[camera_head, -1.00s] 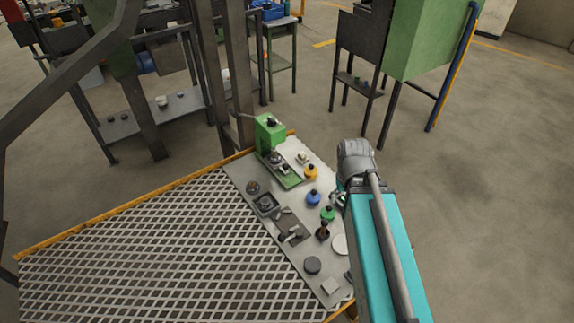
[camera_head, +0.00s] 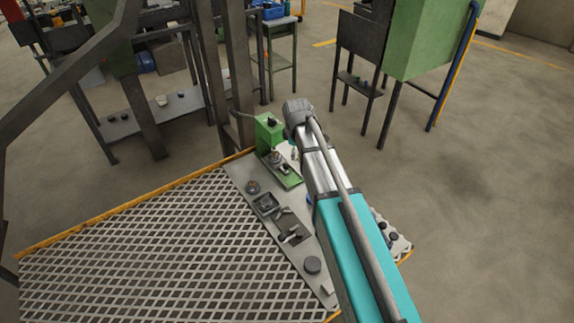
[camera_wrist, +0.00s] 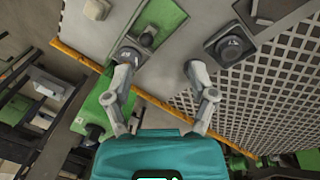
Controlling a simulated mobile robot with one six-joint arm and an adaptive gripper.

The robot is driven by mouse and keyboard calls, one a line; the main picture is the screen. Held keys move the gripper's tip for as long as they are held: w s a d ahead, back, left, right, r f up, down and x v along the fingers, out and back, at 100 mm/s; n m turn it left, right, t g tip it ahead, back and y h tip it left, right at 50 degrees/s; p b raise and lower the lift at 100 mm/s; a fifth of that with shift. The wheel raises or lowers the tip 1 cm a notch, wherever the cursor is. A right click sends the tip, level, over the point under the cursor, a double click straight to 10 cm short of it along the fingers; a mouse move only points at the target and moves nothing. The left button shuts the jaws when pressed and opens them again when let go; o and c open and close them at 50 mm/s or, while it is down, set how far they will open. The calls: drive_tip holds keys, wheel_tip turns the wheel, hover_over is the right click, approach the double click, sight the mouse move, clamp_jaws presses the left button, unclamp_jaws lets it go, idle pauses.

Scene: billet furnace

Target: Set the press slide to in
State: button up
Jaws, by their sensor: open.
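The green press (camera_head: 268,132) stands at the table's far corner, with a green bed (camera_head: 291,181) running toward the front. A dark slide block with a round top (camera_head: 276,159) sits on the bed near the press body. In the wrist view, the press body (camera_wrist: 92,115) is at lower left, the green bed (camera_wrist: 172,18) at top, and the round dark part (camera_wrist: 131,52) between them. My gripper (camera_wrist: 160,65) is open and empty above it. The left fingertip overlaps the round part; whether they touch I cannot tell. The right finger is over bare table.
The mesh deck (camera_head: 170,250) fills the left. My arm hides much of the table's right side.

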sight(286, 164)
drive_tip(key=w+a+n, duration=0.3)
drive_tip(key=shift+w+a, duration=0.2)
drive_tip(key=shift+w, duration=0.05)
drive_tip(key=shift+f, duration=0.15)
drive_tip(key=w+f+b, duration=0.1)
drive_tip(key=f+b, duration=0.7)
drive_tip(key=b, duration=0.1)
drive_tip(key=w+f+b, duration=0.1)
drive_tip(key=f+b, duration=0.3)
drive_tip(key=f, duration=0.1)
drive_tip(key=shift+w, duration=0.3)
idle(0.5)
idle(0.4)
clamp_jaws()
